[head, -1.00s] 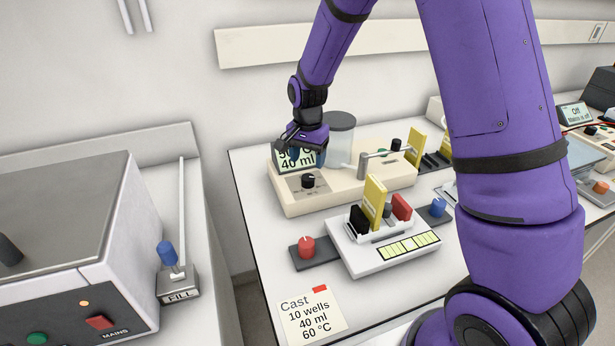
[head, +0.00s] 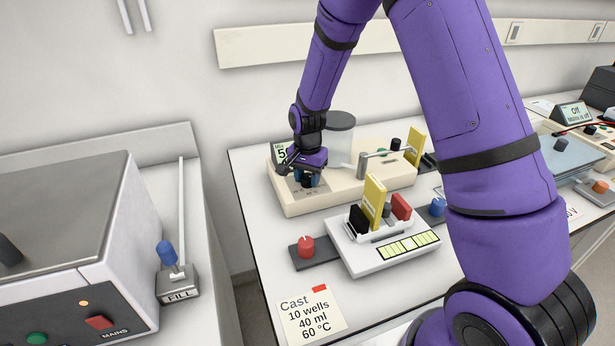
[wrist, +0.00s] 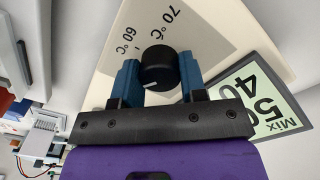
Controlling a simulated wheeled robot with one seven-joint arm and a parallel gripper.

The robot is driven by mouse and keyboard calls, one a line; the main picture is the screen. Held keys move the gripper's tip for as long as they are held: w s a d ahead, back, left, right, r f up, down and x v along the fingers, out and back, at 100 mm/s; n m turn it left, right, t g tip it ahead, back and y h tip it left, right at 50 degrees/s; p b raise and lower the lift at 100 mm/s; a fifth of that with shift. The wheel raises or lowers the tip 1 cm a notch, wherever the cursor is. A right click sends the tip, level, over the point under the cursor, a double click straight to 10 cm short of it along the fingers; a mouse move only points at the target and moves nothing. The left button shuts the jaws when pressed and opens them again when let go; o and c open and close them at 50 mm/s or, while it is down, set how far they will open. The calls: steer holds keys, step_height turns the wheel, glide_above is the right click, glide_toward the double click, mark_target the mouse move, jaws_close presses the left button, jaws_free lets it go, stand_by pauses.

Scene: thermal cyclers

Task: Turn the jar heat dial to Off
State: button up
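The jar heat dial (wrist: 158,68) is a round black knob on the cream base unit (head: 345,195). In the wrist view its white mark faces down and slightly left, away from the printed 60 °C and 70 °C labels on the grey dial plate (wrist: 190,38). My gripper (head: 308,180) is down at the dial, hiding it in the head view. In the wrist view its blue fingers stand one on each side of the knob, very close to it; firm contact on both sides cannot be made out.
The mix display (wrist: 262,100) stands right beside my gripper. The clear jar (head: 340,140) with a grey lid is just behind. A white gel caster (head: 380,255), a red knob (head: 306,246) and a cast note (head: 310,315) lie in front.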

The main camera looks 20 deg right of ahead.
steer(key=shift+c, duration=0.6)
steer(key=shift+n, duration=0.3)
steer(key=n, duration=0.5)
steer(key=shift+n, duration=0.3)
steer(key=n, duration=1.1)
steer(key=shift+n, duration=0.3)
steer(key=n, duration=0.6)
